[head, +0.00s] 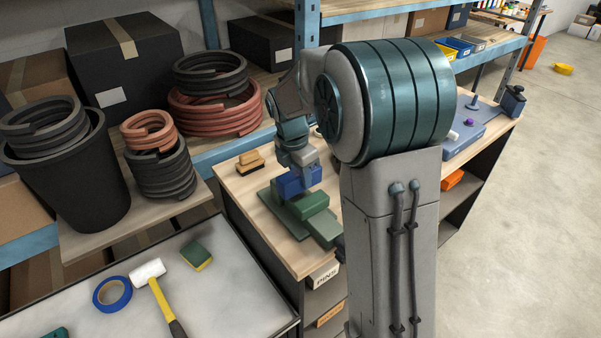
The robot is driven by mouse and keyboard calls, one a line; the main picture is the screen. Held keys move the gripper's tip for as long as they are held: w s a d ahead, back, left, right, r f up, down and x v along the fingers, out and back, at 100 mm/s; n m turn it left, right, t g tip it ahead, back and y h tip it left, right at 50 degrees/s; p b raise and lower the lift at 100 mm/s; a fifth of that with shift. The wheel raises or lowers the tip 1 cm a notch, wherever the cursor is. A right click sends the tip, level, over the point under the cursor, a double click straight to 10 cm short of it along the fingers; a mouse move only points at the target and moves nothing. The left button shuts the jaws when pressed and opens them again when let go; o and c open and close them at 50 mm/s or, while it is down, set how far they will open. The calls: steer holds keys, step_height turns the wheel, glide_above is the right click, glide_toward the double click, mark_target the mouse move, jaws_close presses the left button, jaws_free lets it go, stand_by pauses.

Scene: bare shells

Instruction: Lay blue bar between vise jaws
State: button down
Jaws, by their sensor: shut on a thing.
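My gripper (299,167) is shut on the blue bar (291,184), pointing down above the workbench. The bar is a short blue block. The green vise (309,204) lies on the wooden bench top, with a flat base and raised blocks. The bar appears over the far part of the vise and overlaps it in the picture. I cannot tell whether the bar touches the vise or hangs just above it. The gap between the jaws is mostly hidden by the bar, and my arm covers the area to the right.
A wooden brush-like block (249,162) sits behind the vise on the bench. A blue-grey plate (470,138) lies farther right, beyond my arm. A light-topped table (215,300) at front left holds a mallet (160,292), blue tape (112,294) and a sponge (197,256).

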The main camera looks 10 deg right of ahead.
steer(key=shift+f+b, duration=0.6)
steer(key=shift+f, duration=0.4)
stand_by(0.3)
steer(key=shift+f, duration=0.1)
